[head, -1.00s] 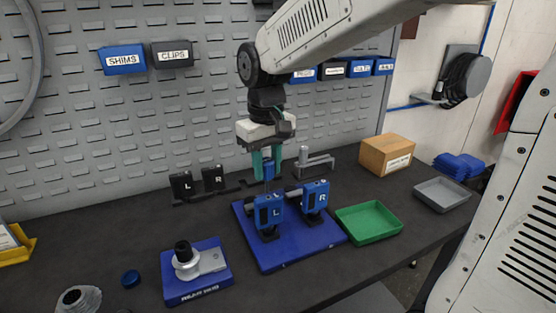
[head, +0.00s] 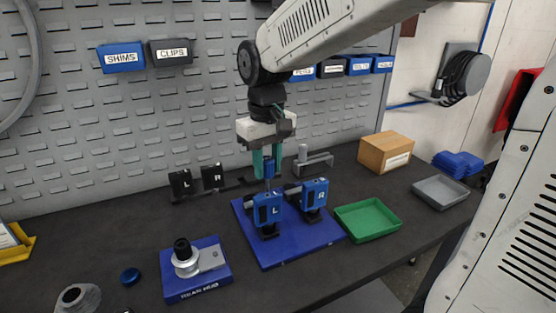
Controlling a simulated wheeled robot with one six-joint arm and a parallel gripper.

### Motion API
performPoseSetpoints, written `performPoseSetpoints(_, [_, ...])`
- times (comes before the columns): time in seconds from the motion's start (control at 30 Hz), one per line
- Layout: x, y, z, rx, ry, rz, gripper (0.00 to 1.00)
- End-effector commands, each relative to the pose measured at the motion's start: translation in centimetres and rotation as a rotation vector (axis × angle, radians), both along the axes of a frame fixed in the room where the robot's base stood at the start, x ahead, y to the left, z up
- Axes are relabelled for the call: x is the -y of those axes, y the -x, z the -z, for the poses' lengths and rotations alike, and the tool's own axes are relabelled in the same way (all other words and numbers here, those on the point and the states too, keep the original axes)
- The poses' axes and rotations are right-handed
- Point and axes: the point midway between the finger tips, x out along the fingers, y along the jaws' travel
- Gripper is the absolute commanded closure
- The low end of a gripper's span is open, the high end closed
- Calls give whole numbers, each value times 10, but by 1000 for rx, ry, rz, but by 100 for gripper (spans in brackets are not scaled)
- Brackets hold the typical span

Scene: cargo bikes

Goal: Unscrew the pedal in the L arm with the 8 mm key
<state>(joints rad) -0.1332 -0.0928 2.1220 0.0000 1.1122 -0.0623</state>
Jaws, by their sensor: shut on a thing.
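My gripper (head: 264,165) has teal fingers and points straight down over the blue fixture board (head: 290,254). The L arm is a blue block marked L (head: 267,210), upright on the board. A matching blue block marked R (head: 314,195) stands just to its right. The pedal itself is not clear, and I cannot tell whether the key tip is seated. The key's size marking is too small to read.
A green tray (head: 368,238) sits right of the board, with a grey tray (head: 440,208) and cardboard box (head: 386,150) beyond. Black L and R holders (head: 196,183) stand behind. A rear hub stand (head: 197,287) is at front left. A grey clamp-like part (head: 315,165) is close behind the gripper.

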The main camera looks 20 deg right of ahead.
Motion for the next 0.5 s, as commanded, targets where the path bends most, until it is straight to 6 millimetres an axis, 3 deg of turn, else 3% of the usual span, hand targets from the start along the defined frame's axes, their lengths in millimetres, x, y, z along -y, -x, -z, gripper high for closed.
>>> performPoseSetpoints(0.5, [0, 0, 6, 0, 0, 0, 93])
